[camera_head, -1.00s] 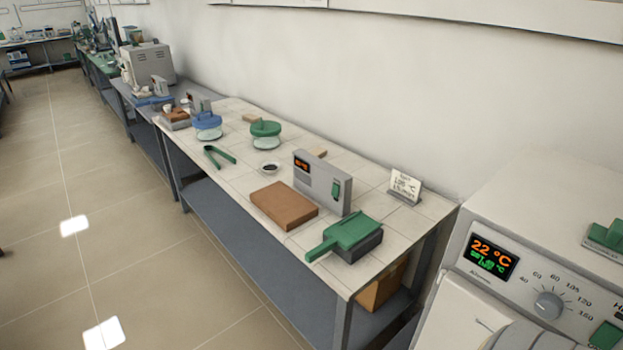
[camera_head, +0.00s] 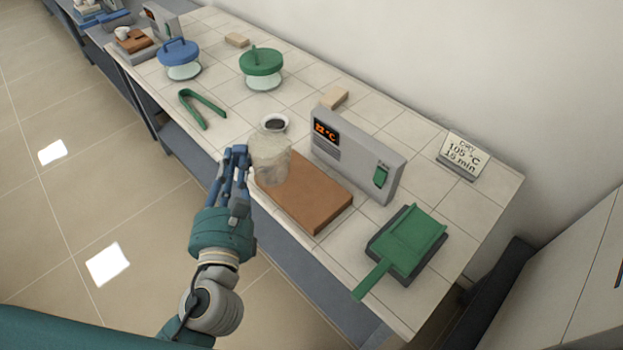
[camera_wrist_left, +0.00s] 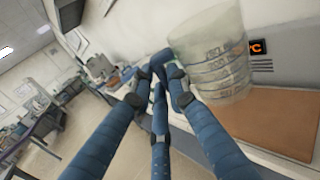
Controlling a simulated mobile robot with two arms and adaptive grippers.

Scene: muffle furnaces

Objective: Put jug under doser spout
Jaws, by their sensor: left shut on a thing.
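A clear, see-through jug (camera_head: 272,160) with faint bands around its wall is by the front edge of the tiled bench, upright or nearly so. It overlaps the corner of the brown board in the head view; I cannot tell whether it touches the board. My left gripper (camera_head: 237,158) is shut on the jug at its left side. I cannot make out a doser spout. My right gripper is out of view.
A brown board (camera_head: 310,200) lies before a grey display box (camera_head: 355,155). A small dark-filled dish (camera_head: 274,122) and green tongs (camera_head: 202,110) lie behind the jug. Green-lidded (camera_head: 261,62) and blue-lidded (camera_head: 179,52) jars stand farther back.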

